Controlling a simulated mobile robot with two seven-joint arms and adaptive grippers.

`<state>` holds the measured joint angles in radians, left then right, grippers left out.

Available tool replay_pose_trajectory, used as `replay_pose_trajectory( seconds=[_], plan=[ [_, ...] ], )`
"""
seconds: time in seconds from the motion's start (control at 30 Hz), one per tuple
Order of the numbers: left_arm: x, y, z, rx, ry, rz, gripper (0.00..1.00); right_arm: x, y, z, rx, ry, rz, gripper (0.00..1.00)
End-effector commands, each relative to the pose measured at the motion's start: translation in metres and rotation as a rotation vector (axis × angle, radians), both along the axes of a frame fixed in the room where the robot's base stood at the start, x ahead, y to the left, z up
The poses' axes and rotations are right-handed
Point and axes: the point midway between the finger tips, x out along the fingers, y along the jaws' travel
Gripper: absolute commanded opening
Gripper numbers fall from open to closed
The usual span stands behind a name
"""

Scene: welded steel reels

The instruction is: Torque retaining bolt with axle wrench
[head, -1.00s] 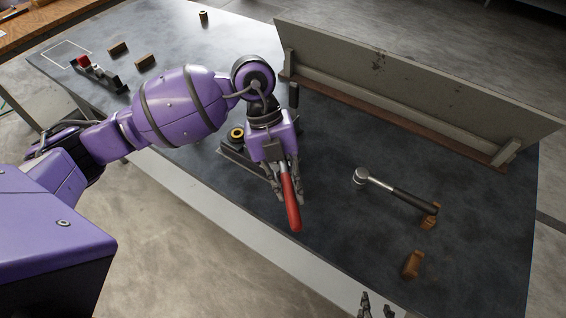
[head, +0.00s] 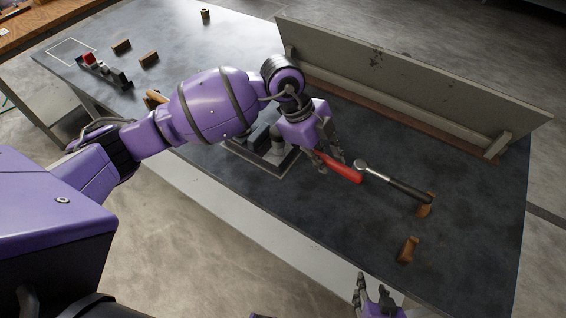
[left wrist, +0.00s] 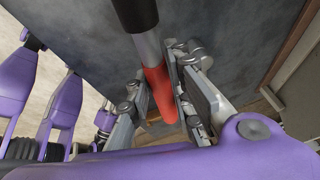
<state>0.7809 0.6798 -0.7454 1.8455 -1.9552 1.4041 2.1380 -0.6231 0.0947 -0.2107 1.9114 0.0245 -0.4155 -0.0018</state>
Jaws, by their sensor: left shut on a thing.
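My left gripper (head: 328,150) is shut on a red-handled tool (head: 345,168), held over the bench right of the dark fixture (head: 288,163). In the left wrist view, the red handle (left wrist: 160,92) lies between the fingers, with a steel shaft (left wrist: 149,48) and a black end (left wrist: 135,12) in line with it. My right gripper (head: 372,292) is empty at the bottom edge, fingers apart. My left arm partly hides the fixture; I cannot make out the retaining bolt.
Wooden rests (head: 408,249) stand at the bench's right. A long grey panel (head: 410,75) bounds the back. More wooden blocks (head: 149,59) and a small rack with a red piece (head: 104,72) are at the left. The front right bench top is mostly clear.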

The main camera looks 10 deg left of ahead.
Motion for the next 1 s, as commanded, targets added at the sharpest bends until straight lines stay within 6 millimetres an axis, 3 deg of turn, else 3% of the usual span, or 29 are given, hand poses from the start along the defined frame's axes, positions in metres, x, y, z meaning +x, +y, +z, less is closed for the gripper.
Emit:
replay_pose_trajectory(
  seconds=[0.23,0.53,0.63,1.0],
  plan=[
    [0.051,-0.016,0.008,-0.005,-0.013,0.347,0.00,0.004,-0.004,0.005,-0.005,-0.013,-0.003,0.40],
    [0.099,-0.009,0.007,-0.003,-0.010,0.703,0.00,0.007,-0.006,0.006,-0.007,-0.019,-0.004,0.40],
    [0.108,-0.006,0.007,-0.002,-0.011,0.770,0.00,0.007,-0.006,0.007,-0.007,-0.019,-0.004,0.40],
    [0.107,-0.005,-0.001,-0.002,-0.009,0.765,0.00,0.008,-0.004,0.007,-0.005,-0.020,-0.002,0.40]
  ],
)
